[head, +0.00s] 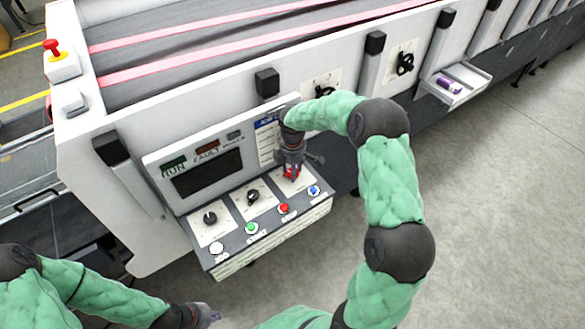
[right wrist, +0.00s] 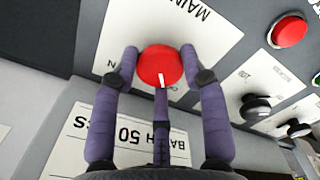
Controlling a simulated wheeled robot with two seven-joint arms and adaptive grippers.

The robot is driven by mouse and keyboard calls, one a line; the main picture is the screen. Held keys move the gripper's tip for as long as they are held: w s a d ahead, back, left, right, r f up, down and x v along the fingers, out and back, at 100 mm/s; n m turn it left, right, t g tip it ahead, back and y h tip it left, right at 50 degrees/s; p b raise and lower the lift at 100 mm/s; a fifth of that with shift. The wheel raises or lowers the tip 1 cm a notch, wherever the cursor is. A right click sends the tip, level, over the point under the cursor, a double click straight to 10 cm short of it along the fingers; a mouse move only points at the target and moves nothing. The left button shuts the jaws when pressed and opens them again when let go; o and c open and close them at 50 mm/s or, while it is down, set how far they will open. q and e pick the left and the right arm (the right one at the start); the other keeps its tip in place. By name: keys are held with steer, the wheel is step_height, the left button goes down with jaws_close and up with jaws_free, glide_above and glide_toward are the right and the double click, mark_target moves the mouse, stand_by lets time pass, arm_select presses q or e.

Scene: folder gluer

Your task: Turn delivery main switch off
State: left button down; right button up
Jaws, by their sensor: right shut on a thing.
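The main switch is a red round knob (head: 292,173) on a white plate at the right end of the sloped control panel (head: 232,226). In the right wrist view the red knob (right wrist: 160,66) has a white mark pointing down in the picture, with upside-down "MAIN" lettering beside it. My right gripper (head: 290,165) reaches down to the knob; its fingers (right wrist: 158,72) are shut on the knob's sides. My left gripper (head: 207,314) is at the bottom edge, away from the panel; its finger gap is not clear.
Two black knobs (head: 252,197) sit left of the switch. White, green, red (head: 284,208) and blue (head: 314,190) buttons line the panel's front edge. A display (head: 208,174) stands behind. A red emergency button (head: 52,48) is at upper left. Clear floor (head: 480,220) lies at right.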

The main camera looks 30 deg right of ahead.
steer(key=shift+n, duration=0.6)
steer(key=o, duration=1.2)
steer(key=shift+c, duration=0.2)
step_height(320, 180, up, 12)
